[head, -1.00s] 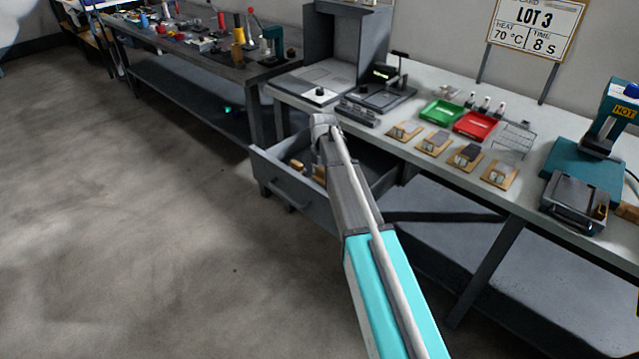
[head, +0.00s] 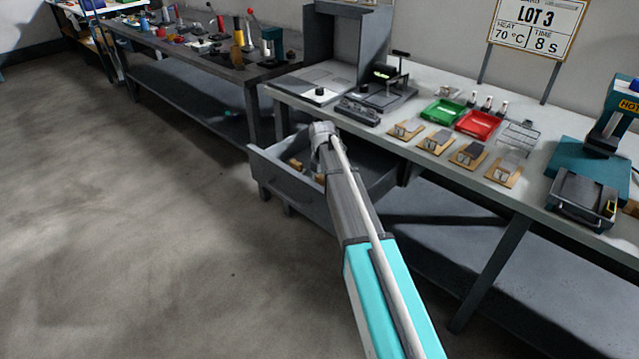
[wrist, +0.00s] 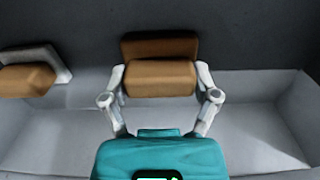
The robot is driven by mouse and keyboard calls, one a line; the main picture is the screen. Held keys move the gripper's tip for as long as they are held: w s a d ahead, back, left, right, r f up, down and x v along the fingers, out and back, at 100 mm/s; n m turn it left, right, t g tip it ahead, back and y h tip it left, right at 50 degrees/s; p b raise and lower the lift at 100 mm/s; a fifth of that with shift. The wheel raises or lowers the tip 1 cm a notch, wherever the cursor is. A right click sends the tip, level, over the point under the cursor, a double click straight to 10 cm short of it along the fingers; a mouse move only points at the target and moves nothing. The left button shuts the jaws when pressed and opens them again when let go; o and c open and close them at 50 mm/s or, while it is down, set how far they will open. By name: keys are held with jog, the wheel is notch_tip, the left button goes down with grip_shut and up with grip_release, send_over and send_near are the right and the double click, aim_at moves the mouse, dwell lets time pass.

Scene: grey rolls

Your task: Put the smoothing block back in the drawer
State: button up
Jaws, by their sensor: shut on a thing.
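My gripper (wrist: 160,80) is shut on a brown block, the smoothing block (wrist: 160,79), with one finger at each end of it. In the wrist view the block is inside the open grey drawer (wrist: 262,135). A darker brown face or piece (wrist: 159,47) shows just behind it. I cannot tell whether the block touches the drawer floor. In the head view the drawer (head: 283,186) stands pulled out under the bench, and my arm hides the gripper and most of the block.
Another brown piece with a pale grey part (wrist: 28,79) lies left in the drawer; a brown piece (head: 295,163) also shows in the head view. The bench (head: 420,107) above holds a green tray (head: 443,112), a red tray (head: 476,123) and several wooden fixtures (head: 437,143).

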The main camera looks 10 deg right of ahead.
jog(key=shift+f, duration=0.2)
jog(key=o, duration=0.9)
jog(key=shift+o, duration=0.2)
jog(key=shift+r, duration=0.25)
notch_tip(320, 180, up, 12)
jog(key=p, duration=1.2)
